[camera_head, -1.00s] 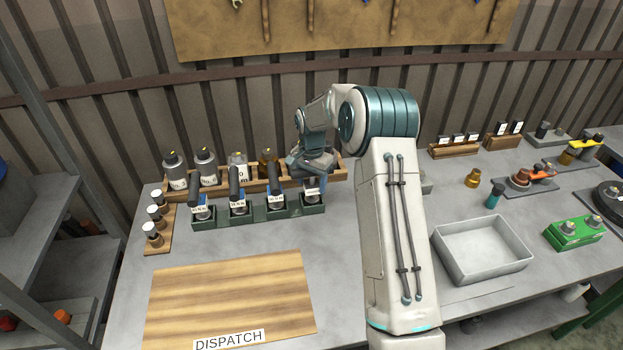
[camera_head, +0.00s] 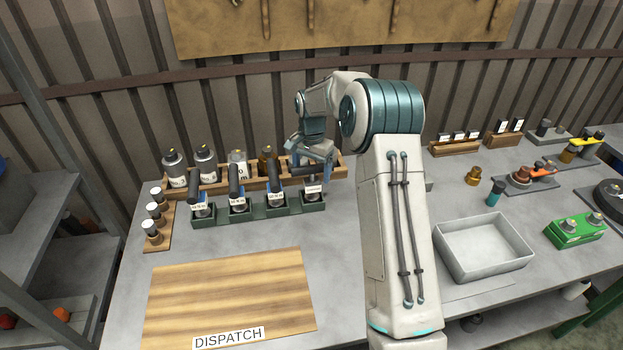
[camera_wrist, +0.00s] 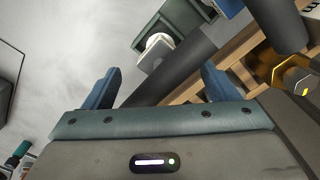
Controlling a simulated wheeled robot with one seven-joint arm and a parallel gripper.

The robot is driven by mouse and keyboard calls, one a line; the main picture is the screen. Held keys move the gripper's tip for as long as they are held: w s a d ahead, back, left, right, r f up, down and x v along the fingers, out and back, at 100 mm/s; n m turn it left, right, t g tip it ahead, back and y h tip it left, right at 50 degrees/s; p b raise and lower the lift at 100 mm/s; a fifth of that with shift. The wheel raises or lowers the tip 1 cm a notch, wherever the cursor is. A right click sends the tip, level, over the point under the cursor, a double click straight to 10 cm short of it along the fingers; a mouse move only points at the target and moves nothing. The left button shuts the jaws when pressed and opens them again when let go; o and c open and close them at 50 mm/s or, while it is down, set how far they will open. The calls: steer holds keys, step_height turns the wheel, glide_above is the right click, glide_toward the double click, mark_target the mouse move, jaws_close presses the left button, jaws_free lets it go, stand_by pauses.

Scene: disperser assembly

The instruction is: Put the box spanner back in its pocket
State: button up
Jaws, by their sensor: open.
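A green rack (camera_head: 258,212) holds a row of labelled, dark-handled tools in its pockets. The tool at its right end (camera_head: 303,172), seemingly the box spanner, has its dark handle lying tilted sideways above the right pocket, unlike the more upright handles to its left. My gripper (camera_head: 314,160) is open just above and behind this right end. In the wrist view, a dark handle (camera_wrist: 180,72) crosses beyond the gap between the two blue fingers of my gripper (camera_wrist: 160,84). The fingers do not visibly pinch it. The pocket's inside and the tool's lower end are hidden.
A wooden rack (camera_head: 222,187) with several bottles stands right behind the green rack. An amber bottle (camera_wrist: 292,75) is near the right finger in the wrist view. A wooden dispatch board (camera_head: 230,295) lies in front; a grey tray (camera_head: 482,250) stands right.

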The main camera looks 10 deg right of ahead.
step_height(320, 180, up, 8)
steer(key=shift+r+b, duration=0.2)
steer(key=shift+b, duration=0.2)
steer(key=s+r+n+t, duration=0.1)
steer(key=s+r+n, duration=0.15)
steer(key=s, duration=0.35)
steer(key=s+r+n, duration=0.1)
steer(key=s+r, duration=0.3)
steer(key=s, duration=0.3)
steer(key=s+r+n+t, duration=0.1)
steer(key=s+r, duration=0.2)
steer(key=s, duration=0.3)
steer(key=s+f+n, duration=0.2)
steer(key=s, duration=0.7)
steer(key=s+f+n+t, duration=0.1)
steer(key=s+f+n, duration=0.1)
steer(key=s, duration=0.7)
steer(key=shift+t, duration=0.3)
